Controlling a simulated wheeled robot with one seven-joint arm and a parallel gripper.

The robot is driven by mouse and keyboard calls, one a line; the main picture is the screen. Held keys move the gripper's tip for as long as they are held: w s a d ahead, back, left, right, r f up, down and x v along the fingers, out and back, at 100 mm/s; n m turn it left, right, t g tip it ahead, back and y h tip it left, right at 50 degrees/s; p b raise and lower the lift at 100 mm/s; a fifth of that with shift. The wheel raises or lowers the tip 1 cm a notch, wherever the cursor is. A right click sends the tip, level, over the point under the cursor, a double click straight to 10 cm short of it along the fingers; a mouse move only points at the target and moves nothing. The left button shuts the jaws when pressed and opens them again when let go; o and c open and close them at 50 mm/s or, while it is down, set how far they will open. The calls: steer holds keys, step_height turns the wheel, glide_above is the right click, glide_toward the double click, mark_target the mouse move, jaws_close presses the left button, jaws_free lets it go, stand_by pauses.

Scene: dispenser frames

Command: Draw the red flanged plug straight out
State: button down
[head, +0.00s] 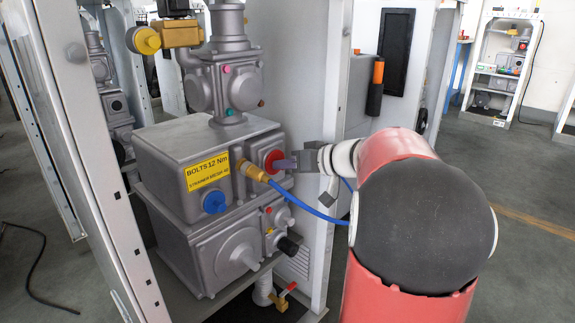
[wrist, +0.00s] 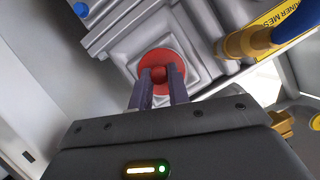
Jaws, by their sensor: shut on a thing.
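The red flanged plug (head: 273,160) sits in the right face of the grey metal housing (head: 175,148). In the wrist view its round red flange (wrist: 160,62) lies against a square raised boss on the housing. My gripper (head: 284,163) reaches the plug from the right. In the wrist view the two fingers of my gripper (wrist: 163,75) are closed on the plug's small central knob. The flange looks flush with the boss; I cannot tell whether there is any gap behind it.
A brass fitting (head: 252,171) with a blue hose (head: 300,205) sits just left of the plug, close to my fingers. A blue cap (head: 214,202) and a yellow label (head: 207,172) are on the housing front. A white cabinet panel (head: 305,80) stands behind my gripper.

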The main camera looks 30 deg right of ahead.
steer(key=s+b, duration=0.1)
steer(key=s+d+b, duration=0.1)
steer(key=s, duration=0.1)
steer(key=s+d+b, duration=0.1)
steer(key=s, duration=0.1)
steer(key=shift+s, duration=0.15)
stand_by(0.7)
stand_by(0.4)
